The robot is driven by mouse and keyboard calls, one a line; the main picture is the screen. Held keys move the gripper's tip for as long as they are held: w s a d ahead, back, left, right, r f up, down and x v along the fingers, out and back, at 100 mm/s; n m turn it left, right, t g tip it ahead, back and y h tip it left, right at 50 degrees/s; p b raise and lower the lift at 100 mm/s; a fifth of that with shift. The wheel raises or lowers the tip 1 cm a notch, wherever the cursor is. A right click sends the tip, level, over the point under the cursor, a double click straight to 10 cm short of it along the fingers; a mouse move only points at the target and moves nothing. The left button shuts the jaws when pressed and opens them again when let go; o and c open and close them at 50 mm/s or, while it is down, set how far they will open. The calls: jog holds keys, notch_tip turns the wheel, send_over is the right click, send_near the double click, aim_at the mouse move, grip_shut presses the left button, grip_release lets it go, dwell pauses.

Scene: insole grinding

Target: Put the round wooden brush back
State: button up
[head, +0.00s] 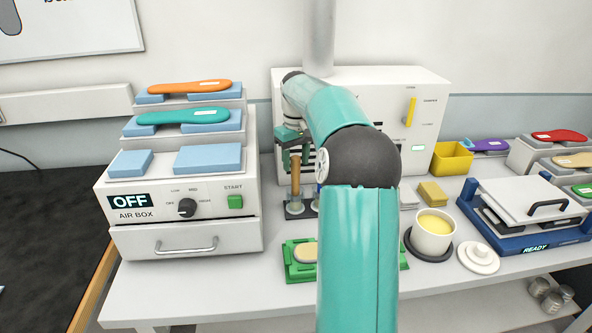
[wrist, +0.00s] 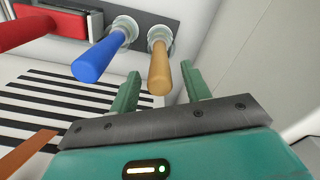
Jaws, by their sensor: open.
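The round wooden brush shows as a tan handle (head: 296,184), standing upright from a dark rack (head: 296,211). In the wrist view its handle (wrist: 160,70) comes out of a pale round socket on the grey rack (wrist: 152,16). In the wrist view my gripper (wrist: 161,80) is open, with one green finger on each side of the handle and gaps between. The brush head is hidden in or behind the socket.
A blue handle (wrist: 98,58) stands in the socket beside the wooden one, close to my finger, with a red tool (wrist: 52,22) beyond. A white machine (head: 425,90) stands behind. The air box (head: 182,220) is left; a green tray (head: 299,271) lies in front.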

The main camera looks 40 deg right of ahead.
notch_tip(320, 180, up, 8)
jog(key=shift+f, duration=0.1)
